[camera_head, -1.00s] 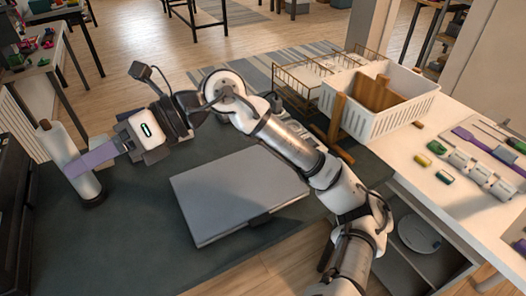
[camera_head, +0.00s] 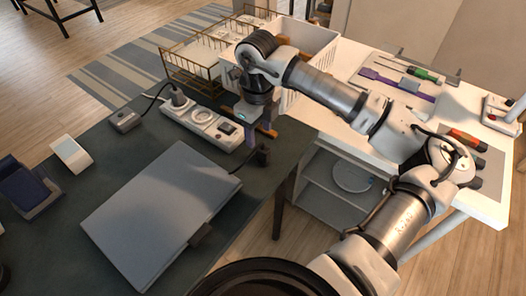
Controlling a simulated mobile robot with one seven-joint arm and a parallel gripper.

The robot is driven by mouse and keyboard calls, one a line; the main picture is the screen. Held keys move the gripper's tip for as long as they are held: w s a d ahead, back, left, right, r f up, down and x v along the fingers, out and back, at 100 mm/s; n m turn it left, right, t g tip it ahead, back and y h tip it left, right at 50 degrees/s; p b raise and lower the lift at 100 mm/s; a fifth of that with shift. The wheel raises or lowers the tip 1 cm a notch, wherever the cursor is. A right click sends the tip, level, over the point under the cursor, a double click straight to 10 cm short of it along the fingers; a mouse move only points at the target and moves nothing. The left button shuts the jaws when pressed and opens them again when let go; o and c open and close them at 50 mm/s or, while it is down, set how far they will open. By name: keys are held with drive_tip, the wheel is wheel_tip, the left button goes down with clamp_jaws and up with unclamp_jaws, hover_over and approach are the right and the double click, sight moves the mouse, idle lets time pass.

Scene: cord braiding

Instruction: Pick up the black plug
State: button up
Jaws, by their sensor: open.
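A small black plug (camera_head: 263,155) is on the dark table near the right corner of the grey laptop (camera_head: 165,213), with a thin dark cord running from it toward the laptop. My gripper (camera_head: 256,138) points down just above and behind the plug, near the right end of the white power strip (camera_head: 205,121). Its jaws are open and appear empty; one purple finger shows, and the other is hard to make out. Whether a finger touches the plug cannot be told. Another dark plug (camera_head: 179,97) sits in the strip's far-left socket, with a cord to a black adapter (camera_head: 125,120).
A white basket (camera_head: 300,45) and a wire rack (camera_head: 190,65) stand close behind my gripper. A white side table with tools, including a green screwdriver (camera_head: 424,73), is at the right. A white device (camera_head: 71,153) and a dark blue stand (camera_head: 30,187) are at the left.

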sight(263, 148)
wheel_tip(263, 148, down, 3)
drive_tip(key=f+p, duration=0.1)
drive_tip(key=f, duration=0.1)
drive_tip(key=d+f+p, duration=0.1)
drive_tip(key=f, duration=0.1)
drive_tip(key=shift+f, duration=0.7)
drive_tip(key=c, duration=0.9)
drive_tip(key=shift+o, duration=0.2)
drive_tip(key=shift+r, duration=0.1)
